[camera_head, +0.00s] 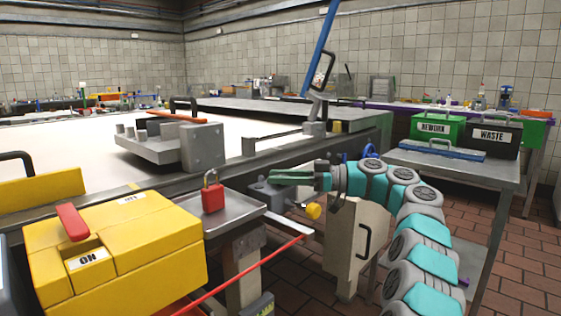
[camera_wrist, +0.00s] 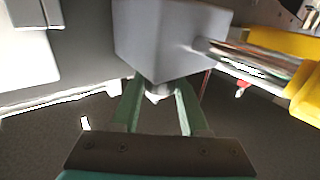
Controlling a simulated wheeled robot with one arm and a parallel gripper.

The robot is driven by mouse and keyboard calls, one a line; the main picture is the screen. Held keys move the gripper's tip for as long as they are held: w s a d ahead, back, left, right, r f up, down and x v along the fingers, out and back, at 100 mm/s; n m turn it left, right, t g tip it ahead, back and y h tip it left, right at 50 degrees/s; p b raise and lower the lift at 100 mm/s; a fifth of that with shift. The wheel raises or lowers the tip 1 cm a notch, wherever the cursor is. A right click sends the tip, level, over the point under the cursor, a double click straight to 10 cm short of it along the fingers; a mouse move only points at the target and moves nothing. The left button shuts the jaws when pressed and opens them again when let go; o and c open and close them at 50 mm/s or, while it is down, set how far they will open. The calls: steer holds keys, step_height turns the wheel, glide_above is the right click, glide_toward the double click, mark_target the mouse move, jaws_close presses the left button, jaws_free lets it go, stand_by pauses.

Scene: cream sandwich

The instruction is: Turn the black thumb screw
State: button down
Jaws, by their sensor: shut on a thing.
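My gripper (camera_head: 275,176) reaches left from my arm to a grey block (camera_head: 272,195) at the edge of the long machine. In the wrist view, its two green fingers (camera_wrist: 159,93) stand on either side of the black thumb screw (camera_wrist: 158,86), which sticks out from the grey block (camera_wrist: 165,40). The fingers are shut on the screw. Only a small dark part of the screw shows between them, and its turn angle cannot be told. In the head view I cannot make out the screw.
A yellow knob (camera_head: 313,211) on a metal shaft stands beside the block and also shows in the wrist view (camera_wrist: 305,95). A red padlock (camera_head: 212,192) sits on a metal tray left of it. A yellow switch box (camera_head: 115,250) is at lower left, a grey table (camera_head: 470,170) at right.

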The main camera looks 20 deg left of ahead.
steer(key=shift+n+g+p, duration=0.5)
steer(key=shift+g+p, duration=0.3)
steer(key=shift+p, duration=0.55)
steer(key=shift+c, duration=2.1)
jaws_free()
steer(key=shift+a, duration=0.1)
steer(key=v, duration=0.8)
steer(key=shift+a+r, duration=0.1)
steer(key=shift+r, duration=0.05)
